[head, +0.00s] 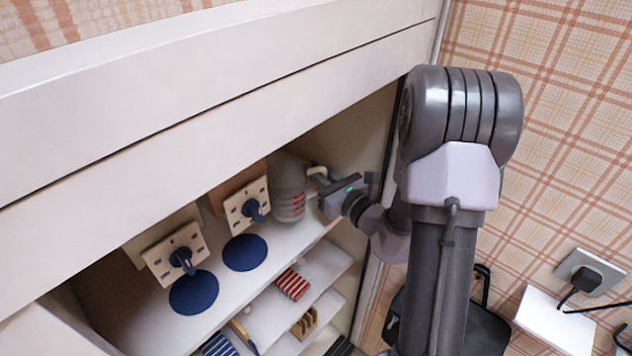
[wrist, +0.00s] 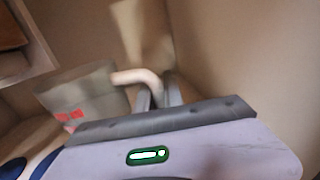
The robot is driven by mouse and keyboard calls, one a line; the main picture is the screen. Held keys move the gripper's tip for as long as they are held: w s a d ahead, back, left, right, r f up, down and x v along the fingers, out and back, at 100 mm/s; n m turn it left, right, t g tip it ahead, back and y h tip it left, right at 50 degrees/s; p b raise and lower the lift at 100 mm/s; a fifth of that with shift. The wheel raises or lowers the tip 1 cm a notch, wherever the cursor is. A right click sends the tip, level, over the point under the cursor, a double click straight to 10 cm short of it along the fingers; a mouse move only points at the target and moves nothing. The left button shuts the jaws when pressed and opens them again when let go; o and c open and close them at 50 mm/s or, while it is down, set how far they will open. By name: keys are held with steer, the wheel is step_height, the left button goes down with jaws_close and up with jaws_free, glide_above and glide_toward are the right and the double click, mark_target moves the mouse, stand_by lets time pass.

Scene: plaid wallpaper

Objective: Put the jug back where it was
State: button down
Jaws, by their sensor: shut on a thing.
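The jug (head: 288,188) is a greyish, see-through vessel with red marks, at the right end of the cabinet's upper shelf. Its pale handle points right, toward my gripper (head: 318,177). In the wrist view the jug (wrist: 82,100) is blurred at the left, and its handle reaches to my gripper's fingers (wrist: 158,98). My gripper is shut on the jug's handle. The jug looks roughly upright in the head view. I cannot tell whether its base touches the shelf (head: 222,290).
Two dark blue discs (head: 244,252) (head: 194,292) lie on the shelf left of the jug. Behind them are beige panels with dark blue knobs (head: 252,210). A red-striped item (head: 292,284) is on the shelf below. The cabinet's side wall (wrist: 240,70) is close on the right.

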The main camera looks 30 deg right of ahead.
step_height(320, 180, down, 3)
steer(key=shift+f+b, duration=0.15)
steer(key=shift+b, duration=0.5)
steer(key=shift+s, duration=0.1)
steer(key=c, duration=1.9)
jaws_free()
steer(key=shift+f, duration=0.1)
steer(key=o, duration=0.4)
steer(key=shift+o, duration=0.2)
